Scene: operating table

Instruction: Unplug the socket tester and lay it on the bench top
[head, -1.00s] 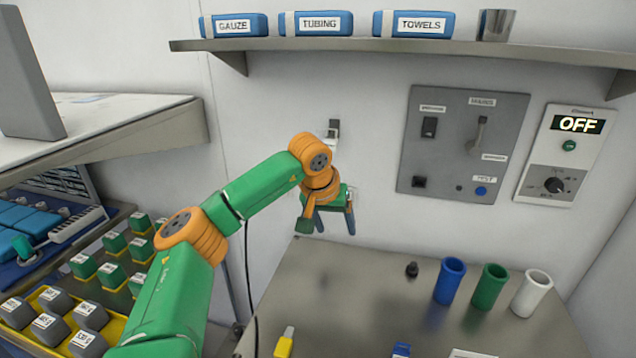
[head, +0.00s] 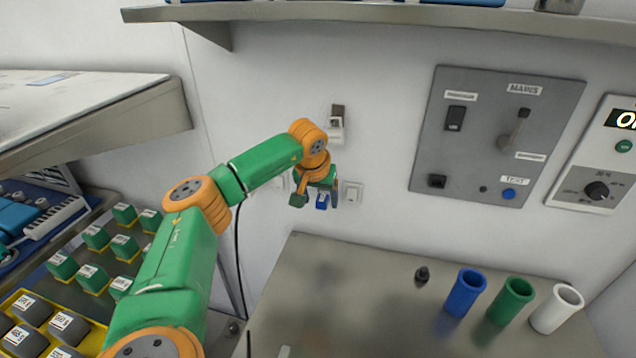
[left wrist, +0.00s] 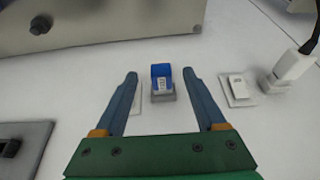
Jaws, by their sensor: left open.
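The socket tester (left wrist: 162,78) is a small blue block with a pale label. It sits in a grey socket on the white wall. In the head view a blue patch of the tester (head: 322,201) shows among the fingers. My left gripper (left wrist: 160,74) is open and faces the wall, with a finger on each side of the tester in the left wrist view; no contact shows. In the head view my left gripper (head: 318,199) partly hides the tester. The bench top (head: 370,305) is below. My right gripper is not in view.
A white switch plate (head: 353,194) is right of the gripper. A white plug with a black cable (left wrist: 290,66) is near another switch (left wrist: 238,88). A black knob (head: 422,275) and blue, green and white cups (head: 465,293) stand on the bench. The bench's left-middle is clear.

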